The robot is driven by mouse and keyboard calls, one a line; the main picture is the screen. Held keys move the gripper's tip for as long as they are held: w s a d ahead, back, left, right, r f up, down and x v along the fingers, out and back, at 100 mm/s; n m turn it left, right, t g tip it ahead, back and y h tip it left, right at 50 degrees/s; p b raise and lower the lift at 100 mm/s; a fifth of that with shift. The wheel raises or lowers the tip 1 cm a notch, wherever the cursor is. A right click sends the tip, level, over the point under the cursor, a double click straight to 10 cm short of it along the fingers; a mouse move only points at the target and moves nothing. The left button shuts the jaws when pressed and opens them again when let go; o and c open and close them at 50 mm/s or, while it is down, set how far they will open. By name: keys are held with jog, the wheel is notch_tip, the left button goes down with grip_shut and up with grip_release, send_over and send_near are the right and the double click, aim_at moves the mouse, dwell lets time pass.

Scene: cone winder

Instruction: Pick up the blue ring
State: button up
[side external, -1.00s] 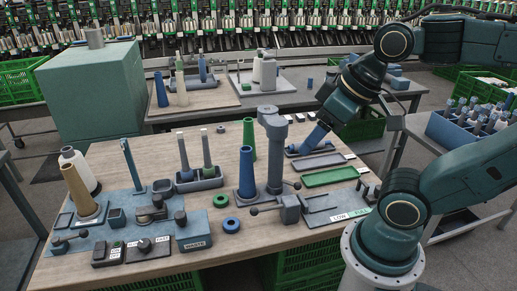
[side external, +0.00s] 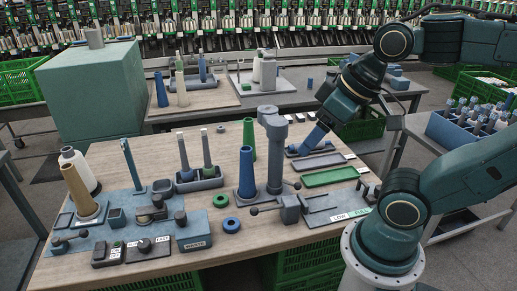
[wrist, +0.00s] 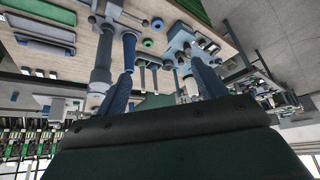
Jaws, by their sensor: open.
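The blue ring (side external: 231,225) lies flat on the wooden table near its front middle, just in front of a green ring (side external: 220,200). In the wrist view the blue ring (wrist: 157,24) shows near the top, beside the green ring (wrist: 148,42). My gripper (side external: 305,145) is above the back right of the table, well behind and to the right of the blue ring. In the wrist view its two blue fingers (wrist: 161,68) are spread apart with nothing between them.
A grey post (side external: 272,140) and a blue cone (side external: 246,172) stand between my gripper and the blue ring. A blue waste box (side external: 194,232) is left of the ring, and a lever clamp (side external: 288,208) is to its right. Bare wood lies in front of the rings.

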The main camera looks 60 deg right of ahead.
jog(key=shift+w, duration=0.15)
jog(key=m+g, duration=0.6)
jog(key=m, duration=0.6)
send_over(231, 222)
notch_tip(231, 222, down, 24)
jog(key=shift+f, duration=0.1)
jog(key=shift+f, duration=4.3)
